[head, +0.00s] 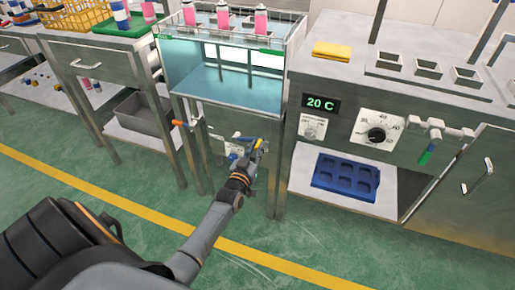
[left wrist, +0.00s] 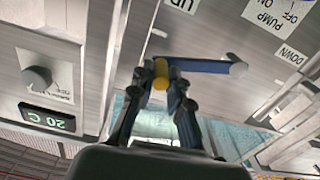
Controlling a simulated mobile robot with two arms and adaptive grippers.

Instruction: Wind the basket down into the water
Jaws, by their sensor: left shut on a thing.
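The water tank (head: 225,85) has a clear front showing blue-green water. Several pink cans (head: 222,18) stand upright at its top, apparently in the basket; the basket's frame is hard to make out. The winding crank is on the panel below the tank, with a blue hub end (head: 233,156). In the left wrist view its blue arm (left wrist: 205,67) runs right from a yellow knob (left wrist: 160,83). My left gripper (head: 257,147) is shut on the yellow knob, its fingers (left wrist: 165,80) on either side of it. My right gripper is out of view.
Labels UP, DOWN and PUMP show on the panel in the left wrist view. An orange-handled valve (head: 180,124) sticks out left of the crank. At right is a cabinet with a 20 C display (head: 320,104), a dial (head: 376,135) and a blue tray (head: 345,178). The green floor in front is clear.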

